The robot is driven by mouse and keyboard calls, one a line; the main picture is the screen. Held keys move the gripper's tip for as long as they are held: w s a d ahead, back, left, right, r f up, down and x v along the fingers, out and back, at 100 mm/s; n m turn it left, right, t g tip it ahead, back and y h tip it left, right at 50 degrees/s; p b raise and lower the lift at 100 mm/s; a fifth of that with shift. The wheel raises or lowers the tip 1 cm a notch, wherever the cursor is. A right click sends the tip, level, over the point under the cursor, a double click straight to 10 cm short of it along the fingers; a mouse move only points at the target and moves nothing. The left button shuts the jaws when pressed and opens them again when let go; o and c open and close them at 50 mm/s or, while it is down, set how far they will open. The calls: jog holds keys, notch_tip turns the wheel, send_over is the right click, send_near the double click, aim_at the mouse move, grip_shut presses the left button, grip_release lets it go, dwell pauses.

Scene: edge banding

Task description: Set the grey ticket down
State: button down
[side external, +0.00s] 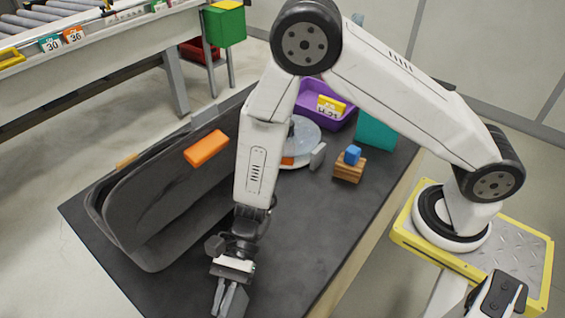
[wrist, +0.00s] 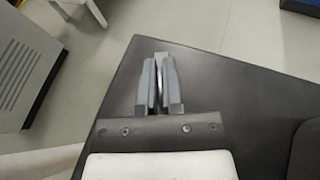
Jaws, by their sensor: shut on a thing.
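My gripper (side external: 228,300) is low over the near end of the dark table, with its fingers pointing down near the bottom edge of the side view. In the wrist view my gripper (wrist: 160,72) has its two grey fingers close together around a thin, pale grey edge, the grey ticket (wrist: 159,88). Most of the ticket is hidden between the fingers. I cannot tell whether it touches the table. The ticket cannot be made out in the side view.
The dark table (side external: 290,225) is bare around my gripper.

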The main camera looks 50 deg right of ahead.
jog(key=shift+f, duration=0.1)
jog(key=c, duration=0.8)
grip_release()
jog(key=shift+v, duration=3.8)
